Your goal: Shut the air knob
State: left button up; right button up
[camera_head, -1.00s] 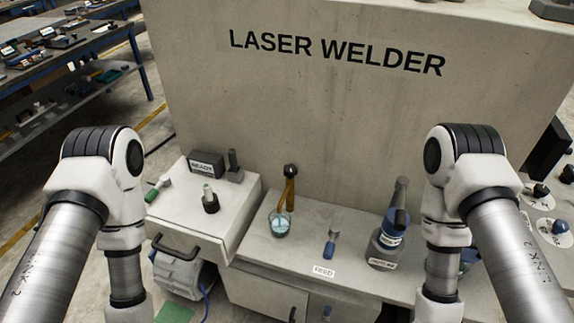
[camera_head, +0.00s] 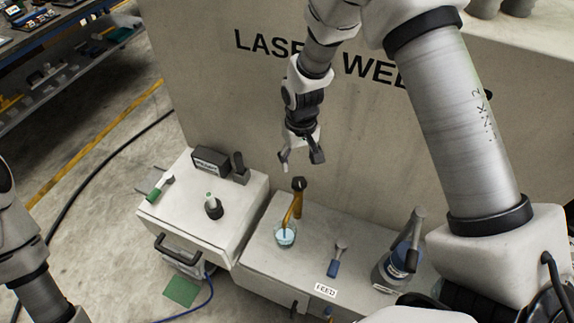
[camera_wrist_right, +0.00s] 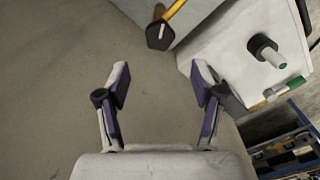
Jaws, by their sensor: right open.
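My right gripper (camera_head: 301,162) hangs in front of the welder's upright panel, above the copper spout. Its fingers are spread and empty; they also show apart in the right wrist view (camera_wrist_right: 160,98). A black knob with a pale, green-tipped stem (camera_head: 212,206) stands on the left box, to the gripper's lower left. It also shows in the wrist view (camera_wrist_right: 268,51). A green-handled lever (camera_head: 159,188) sits at that box's left edge. A blue-handled lever (camera_head: 338,259) lies by the FEED label. No air label is readable, so I cannot tell which is the air knob. My left gripper is out of frame.
A blue-and-grey canister with a handle (camera_head: 397,258) stands right. A dark sign block (camera_head: 211,161) sits at the back of the left box (camera_head: 246,207).

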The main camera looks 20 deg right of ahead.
aim_at(298, 179)
jog(key=shift+s+a+f+p, duration=0.1)
jog(key=shift+s+f+p, duration=0.2)
jog(key=shift+f, duration=0.25)
jog(key=shift+s+a+f+p, duration=0.15)
jog(key=shift+s+f, duration=0.15)
jog(key=shift+f, duration=0.25)
jog(key=f, duration=0.1)
jog(key=w+f, duration=0.1)
jog(key=f, duration=0.1)
jog(key=f+p, duration=0.1)
jog(key=f, duration=0.1)
jog(key=shift+w+d, duration=0.15)
jog(key=shift+d, duration=0.15)
jog(key=shift+f, duration=0.3)
jog(key=shift+s+a+r, duration=0.1)
jog(key=shift+s+r, duration=0.05)
jog(key=shift+s, duration=0.2)
jog(key=c, duration=0.3)
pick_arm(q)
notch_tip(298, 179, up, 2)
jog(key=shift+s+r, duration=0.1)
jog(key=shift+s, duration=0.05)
pick_arm(e)
jog(key=c, duration=0.8)
